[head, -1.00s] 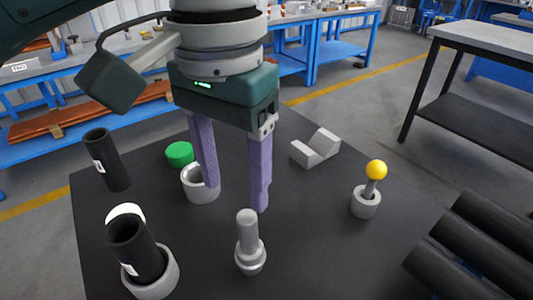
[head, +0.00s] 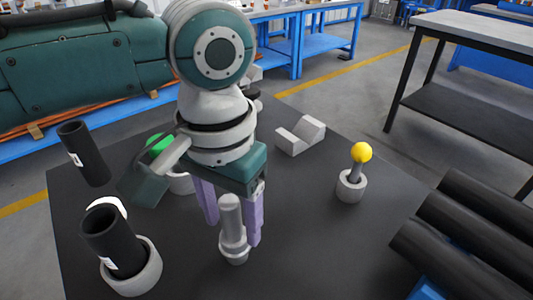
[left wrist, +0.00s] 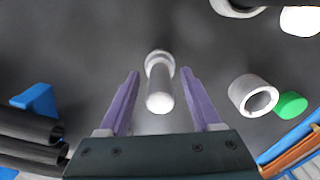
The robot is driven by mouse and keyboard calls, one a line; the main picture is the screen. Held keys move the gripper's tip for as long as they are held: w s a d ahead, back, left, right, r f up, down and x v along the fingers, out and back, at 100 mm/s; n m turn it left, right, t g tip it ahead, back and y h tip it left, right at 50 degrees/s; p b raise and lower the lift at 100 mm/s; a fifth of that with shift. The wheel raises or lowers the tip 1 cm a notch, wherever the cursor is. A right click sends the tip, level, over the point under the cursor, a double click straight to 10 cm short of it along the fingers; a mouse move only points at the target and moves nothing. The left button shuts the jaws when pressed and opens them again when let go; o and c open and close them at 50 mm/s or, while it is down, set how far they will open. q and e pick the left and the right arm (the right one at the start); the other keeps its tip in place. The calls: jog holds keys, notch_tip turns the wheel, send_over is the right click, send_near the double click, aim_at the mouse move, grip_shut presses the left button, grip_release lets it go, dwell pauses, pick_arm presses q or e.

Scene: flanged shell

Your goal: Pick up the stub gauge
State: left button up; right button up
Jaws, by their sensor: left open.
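The stub gauge, which I take to be the grey metal pin with a collar (head: 231,216), stands upright on the dark tabletop at front centre in the head view. My left gripper (head: 232,234) has come down beside it with its two purple fingers open. In the left wrist view the stub gauge (left wrist: 160,92) lies between the open fingers (left wrist: 160,72), with a gap on each side and no visible contact. My right gripper is not in view.
A yellow-knobbed pin stands in a grey ring (head: 351,188) at right. A grey V-block (head: 300,135) is behind. A black tube stands in a wide ring (head: 148,277) at front left, another black tube (head: 82,153) behind it. Black pipes (head: 470,230) lie at right.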

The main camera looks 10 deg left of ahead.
pick_arm(q)
grip_shut()
dwell(0.3)
dwell(1.0)
